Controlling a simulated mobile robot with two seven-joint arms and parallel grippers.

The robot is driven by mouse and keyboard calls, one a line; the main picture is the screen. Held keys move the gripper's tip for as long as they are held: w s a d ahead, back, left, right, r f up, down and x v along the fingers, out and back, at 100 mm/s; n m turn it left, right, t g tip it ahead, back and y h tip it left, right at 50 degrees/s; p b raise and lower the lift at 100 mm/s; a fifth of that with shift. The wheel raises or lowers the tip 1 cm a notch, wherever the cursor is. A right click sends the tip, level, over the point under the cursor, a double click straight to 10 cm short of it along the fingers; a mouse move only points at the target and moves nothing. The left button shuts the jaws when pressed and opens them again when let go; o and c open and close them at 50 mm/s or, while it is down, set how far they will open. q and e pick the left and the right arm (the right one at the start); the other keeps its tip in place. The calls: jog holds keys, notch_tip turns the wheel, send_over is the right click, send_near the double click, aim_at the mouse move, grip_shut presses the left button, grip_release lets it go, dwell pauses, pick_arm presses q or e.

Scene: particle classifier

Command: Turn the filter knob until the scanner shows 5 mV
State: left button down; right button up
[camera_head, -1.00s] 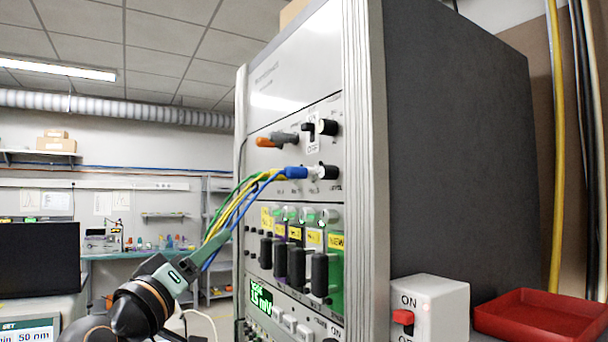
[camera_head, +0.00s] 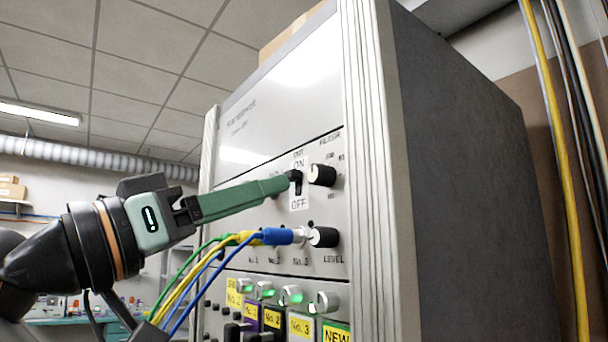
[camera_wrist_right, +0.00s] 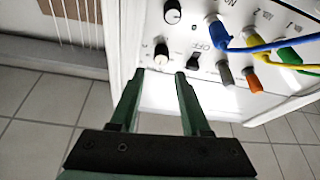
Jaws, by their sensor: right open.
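The filter knob (camera_head: 321,174), black with a pale face, is on the upper front panel of the tall rack, below its FILTER label. In the right wrist view the filter knob (camera_wrist_right: 161,53) lies just beyond and between the fingertips. My right gripper (camera_head: 284,186) reaches in from the left; its fingers overlap in the head view. In the wrist view this gripper (camera_wrist_right: 160,73) is open and empty, apart from the knob. The scanner's mV display is not in view now. My left gripper is not in view.
A black ON/OFF switch (camera_head: 294,182) is close beside the fingertips. The LEVEL knob (camera_head: 323,237) is below the filter knob. A blue plug (camera_head: 277,236) and several coloured cables are under my right gripper. Grey and orange plugs (camera_wrist_right: 252,80) are nearby.

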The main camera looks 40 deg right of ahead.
aim_at(313, 177)
jog(key=p+x, duration=0.1)
jog(key=x, duration=0.7)
jog(key=shift+w, duration=0.1)
jog(key=shift+c, duration=0.3)
grip_shut()
